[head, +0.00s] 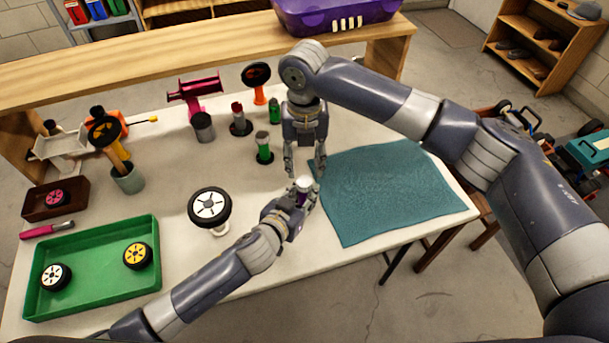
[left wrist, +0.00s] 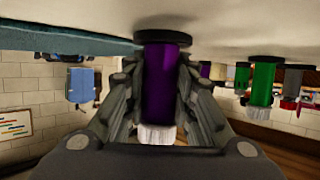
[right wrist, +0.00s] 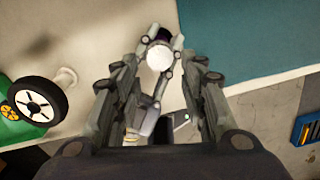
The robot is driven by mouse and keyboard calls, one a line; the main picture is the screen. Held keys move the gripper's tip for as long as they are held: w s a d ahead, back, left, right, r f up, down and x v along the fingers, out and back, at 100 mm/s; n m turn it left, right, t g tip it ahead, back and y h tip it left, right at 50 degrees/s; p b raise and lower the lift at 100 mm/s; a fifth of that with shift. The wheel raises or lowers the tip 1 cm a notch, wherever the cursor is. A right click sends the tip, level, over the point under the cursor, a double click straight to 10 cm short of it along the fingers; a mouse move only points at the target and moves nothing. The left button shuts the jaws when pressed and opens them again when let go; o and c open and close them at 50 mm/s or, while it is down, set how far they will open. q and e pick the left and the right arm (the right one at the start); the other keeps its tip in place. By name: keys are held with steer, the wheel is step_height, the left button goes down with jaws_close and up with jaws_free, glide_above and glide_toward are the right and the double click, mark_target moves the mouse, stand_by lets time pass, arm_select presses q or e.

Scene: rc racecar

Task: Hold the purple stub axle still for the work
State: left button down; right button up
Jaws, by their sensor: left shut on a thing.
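The purple stub axle (head: 301,199) stands upright on the table with its white top (head: 305,184) showing; in the left wrist view, which is upside down, the purple shaft (left wrist: 160,80) rises from a dark round base. My left gripper (head: 305,200) is shut around the shaft from the side. My right gripper (head: 305,172) points down, open and empty, just above and beside the axle. The right wrist view shows the axle's white top (right wrist: 159,57) beyond the open fingers, with the left fingers around it. The base is hidden in the head view.
A teal mat (head: 390,192) lies just right of the axle. A wheel on a stand (head: 209,206) is to the left, near my left arm. A green stub axle (head: 264,150) stands behind. A green tray (head: 90,268) holds two wheels at front left.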

mark_target(304, 181)
step_height(304, 181, down, 6)
steer(key=shift+r, duration=0.15)
steer(key=c, duration=0.8)
